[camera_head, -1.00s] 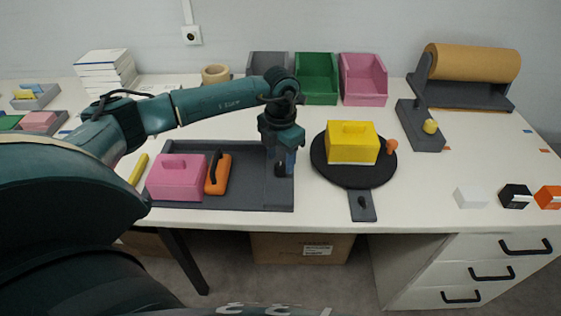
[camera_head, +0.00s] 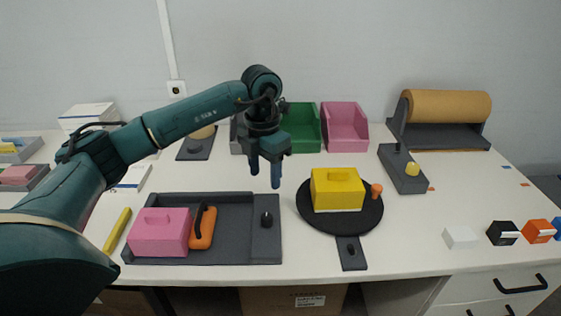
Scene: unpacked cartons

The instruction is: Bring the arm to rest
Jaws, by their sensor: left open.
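My left arm reaches in from the left in the head view. Its gripper (camera_head: 265,173) points down with its two blue fingers apart. It is open and empty, raised above the table behind the grey tray (camera_head: 236,228). A small dark knob (camera_head: 266,219) stands on the tray's right part, apart from the fingers. My right gripper is not in view.
A pink box (camera_head: 158,238) and an orange-handled tool (camera_head: 202,228) sit in the tray. A yellow box (camera_head: 337,194) stands on a round black turntable (camera_head: 313,222). Green (camera_head: 304,125) and pink (camera_head: 345,127) bins and a brown paper roll (camera_head: 446,104) stand at the back.

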